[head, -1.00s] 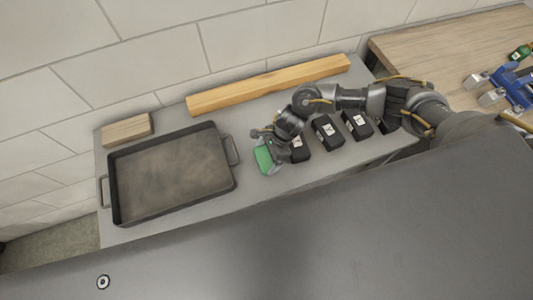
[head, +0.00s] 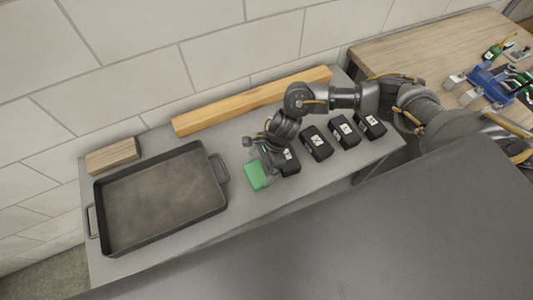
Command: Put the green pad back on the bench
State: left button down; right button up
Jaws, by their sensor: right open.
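The green pad (head: 256,176) lies on the grey bench (head: 205,242), between the black tray and the row of black boxes. My right gripper (head: 262,157) is directly above and behind the pad, with its jaws open. Its fingers partly cover the pad's far edge, and I cannot tell whether they touch it. My left gripper is not in view.
A black tray (head: 219,196) with side handles stands left of the pad. Several black boxes (head: 316,143) with white labels stand to the right, the closest beside my gripper. A long wooden beam (head: 250,102) and a wood block (head: 113,156) lie behind. A wooden table (head: 425,50) holds blue tools.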

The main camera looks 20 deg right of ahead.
jog(key=b+v, duration=0.1)
jog(key=v, duration=0.7)
jog(key=shift+a, duration=0.1)
